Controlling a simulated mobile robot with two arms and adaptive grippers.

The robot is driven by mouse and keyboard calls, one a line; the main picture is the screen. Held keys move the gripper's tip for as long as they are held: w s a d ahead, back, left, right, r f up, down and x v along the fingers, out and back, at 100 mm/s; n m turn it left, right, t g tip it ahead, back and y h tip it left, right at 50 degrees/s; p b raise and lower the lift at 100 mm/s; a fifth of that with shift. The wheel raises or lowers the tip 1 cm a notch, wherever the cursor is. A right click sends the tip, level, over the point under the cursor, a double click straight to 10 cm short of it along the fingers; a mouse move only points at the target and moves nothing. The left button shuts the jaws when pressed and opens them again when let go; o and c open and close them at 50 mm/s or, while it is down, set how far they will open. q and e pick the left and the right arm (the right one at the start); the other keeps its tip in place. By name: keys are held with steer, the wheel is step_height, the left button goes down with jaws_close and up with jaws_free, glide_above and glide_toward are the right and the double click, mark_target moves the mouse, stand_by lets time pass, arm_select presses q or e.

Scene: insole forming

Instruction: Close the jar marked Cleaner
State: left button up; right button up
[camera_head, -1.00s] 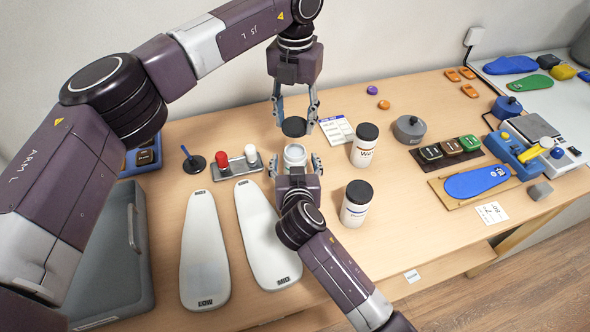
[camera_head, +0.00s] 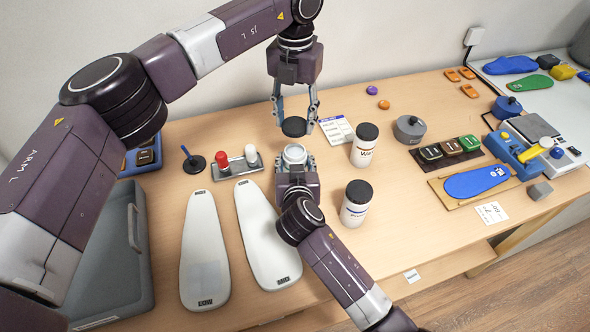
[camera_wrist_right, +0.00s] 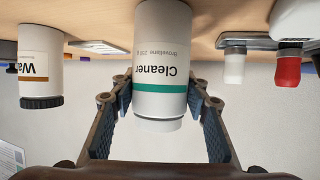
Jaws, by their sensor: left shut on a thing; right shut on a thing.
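The open jar marked Cleaner (camera_head: 295,155) stands upright on the table in the head view. It also shows in the right wrist view (camera_wrist_right: 160,65), upside down in that picture, with a green band and no lid on it. My right gripper (camera_head: 296,162) is shut around the jar's side, its fingers (camera_wrist_right: 160,100) on either side in the wrist view. My left gripper (camera_head: 295,120) points down above the jar and is shut on a black lid (camera_head: 294,127). The lid is apart from the jar, above its open mouth.
A jar with a black lid marked "Wa..." (camera_head: 364,146) stands to the right, and another lidded jar (camera_head: 356,205) stands nearer the front. A holder with red and white knobs (camera_head: 237,168) is to the left. Two pale insole forms (camera_head: 205,250) lie in front.

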arm_select(q)
glide_above(295, 154)
steer(key=shift+f, duration=2.5)
steer(key=shift+f, duration=0.9)
steer(key=shift+f, duration=0.55)
